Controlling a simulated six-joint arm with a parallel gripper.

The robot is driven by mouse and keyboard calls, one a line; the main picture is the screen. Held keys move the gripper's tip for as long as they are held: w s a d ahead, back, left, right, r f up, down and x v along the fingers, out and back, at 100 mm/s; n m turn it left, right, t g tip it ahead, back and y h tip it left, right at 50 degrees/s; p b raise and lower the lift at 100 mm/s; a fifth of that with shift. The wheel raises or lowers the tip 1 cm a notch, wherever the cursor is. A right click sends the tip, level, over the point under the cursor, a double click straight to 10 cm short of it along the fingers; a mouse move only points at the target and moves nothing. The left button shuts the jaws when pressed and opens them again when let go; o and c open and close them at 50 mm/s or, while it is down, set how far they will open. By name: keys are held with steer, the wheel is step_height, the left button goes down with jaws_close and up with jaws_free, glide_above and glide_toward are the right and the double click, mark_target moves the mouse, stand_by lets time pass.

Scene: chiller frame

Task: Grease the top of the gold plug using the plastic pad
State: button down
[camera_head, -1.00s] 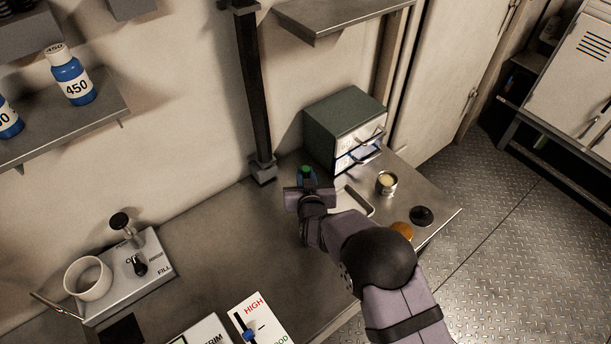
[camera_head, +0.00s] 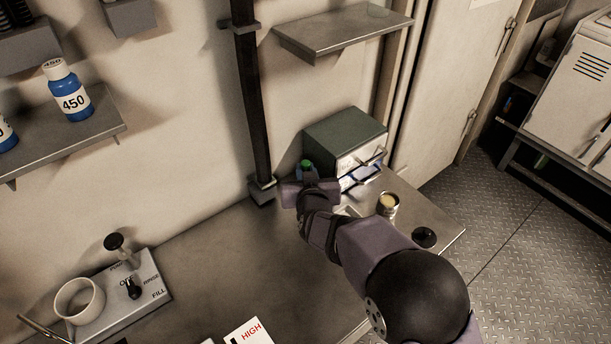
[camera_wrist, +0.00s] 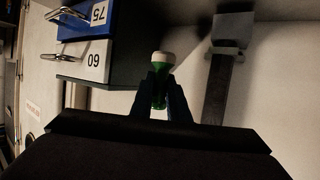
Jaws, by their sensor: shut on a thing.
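My gripper (camera_head: 308,177) is shut on a small green piece (camera_head: 306,165) with a pale cap. The same piece (camera_wrist: 159,68) stands between the two dark fingers in the wrist view, clear of the drawer box. I cannot tell whether it is the plastic pad. In the head view it is above the back of the bench, left of the box. An open tin (camera_head: 388,203) with pale cream contents stands on the bench to the right, and a black disc (camera_head: 424,238) lies near the bench's right edge. No gold plug is visible; my arm covers part of the bench.
A dark post (camera_head: 252,90) rises behind left. A steel shelf (camera_head: 343,38) hangs above. The bench's left middle (camera_head: 210,255) is clear.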

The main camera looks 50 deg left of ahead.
steer(key=w+d+m+t+h+p, duration=0.5)
steer(key=w+d+m+h, duration=0.3)
steer(key=w+d, duration=0.7)
steer(key=w+m, duration=0.1)
steer(key=w, duration=0.2)
steer(key=shift+r+t, duration=0.2)
steer(key=shift+t, duration=0.2)
steer(key=shift+f, duration=0.1)
steer(key=shift+f+b, duration=2.7)
steer(key=shift+f, duration=0.2)
steer(key=shift+f+b, duration=0.35)
steer(key=shift+f, duration=0.25)
steer(key=shift+d, duration=0.1)
step_height(320, 180, up, 7)
steer(key=p, duration=0.6)
steer(key=shift+p, duration=0.3)
